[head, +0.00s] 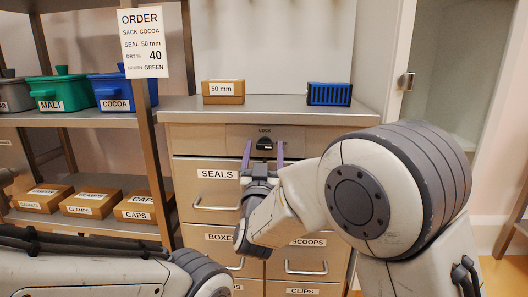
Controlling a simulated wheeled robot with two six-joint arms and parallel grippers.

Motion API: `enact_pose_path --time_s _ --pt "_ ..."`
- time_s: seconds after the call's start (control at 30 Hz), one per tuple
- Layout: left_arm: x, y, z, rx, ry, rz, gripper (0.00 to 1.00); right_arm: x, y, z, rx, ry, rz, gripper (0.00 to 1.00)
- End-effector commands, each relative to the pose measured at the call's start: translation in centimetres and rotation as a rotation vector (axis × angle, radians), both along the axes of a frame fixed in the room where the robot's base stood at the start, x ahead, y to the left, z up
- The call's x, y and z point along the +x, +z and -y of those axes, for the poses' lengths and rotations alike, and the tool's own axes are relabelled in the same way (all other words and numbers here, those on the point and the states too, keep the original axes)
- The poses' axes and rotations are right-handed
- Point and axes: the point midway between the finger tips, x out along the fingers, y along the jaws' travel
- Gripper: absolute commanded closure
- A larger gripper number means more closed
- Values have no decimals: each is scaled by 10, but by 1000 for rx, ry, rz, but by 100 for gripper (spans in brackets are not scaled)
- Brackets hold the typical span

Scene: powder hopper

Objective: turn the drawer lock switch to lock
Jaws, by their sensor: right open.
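The drawer lock switch (264,143) is a small black knob under the word LOCK, on the top front panel of the metal drawer cabinet (195,140). My right gripper (263,150) is in front of the panel, with one purple finger on each side of the knob. The fingers are open and apart; whether they touch the panel I cannot tell. The knob's exact turn is too small to read. My left arm lies across the lower left, and its gripper is not visible.
Drawers labelled SEALS (216,174), BOXES and SCOOPS sit below the lock, partly hidden by my right arm. On the cabinet top stand a 50 mm box (223,91) and a blue slotted block (329,94). A shelf post (161,120) with an order sheet (142,43) stands left.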

Motion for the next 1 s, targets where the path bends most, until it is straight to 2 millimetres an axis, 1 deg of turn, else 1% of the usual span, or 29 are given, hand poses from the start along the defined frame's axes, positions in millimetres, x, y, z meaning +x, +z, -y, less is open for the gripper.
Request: enact_pose_path --time_s 0.07,0.1,0.17,0.2,0.3,0.5,0.67,0.87,1.0 --pt "0 0 0 0 0 0 100 0 0 0 0 0 0 20" --pt "0 0 0 0 0 0 100 0 0 0 0 0 0 28" --pt "0 0 0 0 0 0 100 0 0 0 0 0 -1 51" --pt "0 0 0 0 0 0 100 0 0 0 0 0 -1 66" --pt "0 0 0 0 0 0 100 0 0 0 0 0 -1 100" --pt "0 1 0 0 0 0 100 0 0 0 -10 0 -2 100" --pt "0 4 0 0 0 0 100 -1 0 1 -55 -1 -7 100" --pt "0 13 0 0 0 0 100 -1 1 2 -177 -1 -19 100" --pt "0 21 0 0 0 0 100 -1 2 3 -299 -1 -31 100"
